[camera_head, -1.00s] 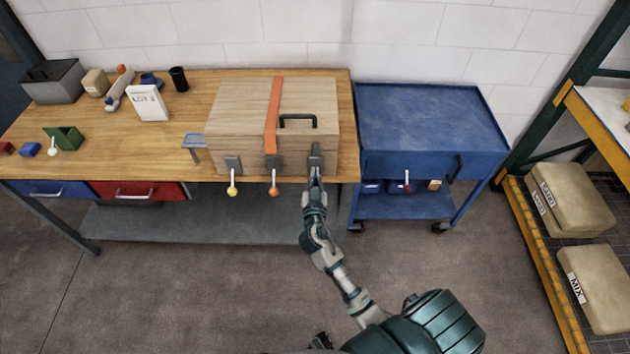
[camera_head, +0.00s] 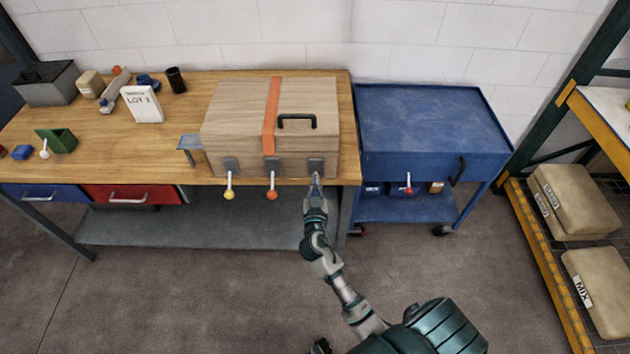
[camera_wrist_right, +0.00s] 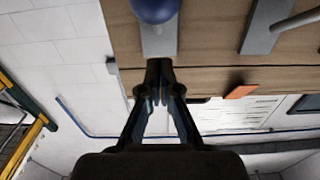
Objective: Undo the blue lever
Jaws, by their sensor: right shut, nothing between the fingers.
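A wooden box (camera_head: 225,110) with an orange strap (camera_head: 271,115) and a black handle stands on the workbench. Its front carries three grey lever plates. The left lever has a yellow knob (camera_head: 229,195) and the middle one an orange knob (camera_head: 272,195), both hanging down. The blue lever's knob (camera_wrist_right: 155,8) shows at the top edge of the right wrist view, in front of its grey plate (camera_wrist_right: 159,42). In the head view my gripper covers that knob, and only the right plate (camera_head: 316,166) shows. My right gripper (camera_head: 316,181) is shut and empty, close to this plate; its fingertips (camera_wrist_right: 160,72) show no visible grip on the knob.
The wooden workbench (camera_head: 100,138) holds a green bin (camera_head: 57,140), a white LOT 3 card (camera_head: 142,104) and small items at left. A rack with sacks (camera_head: 575,205) is at far right.

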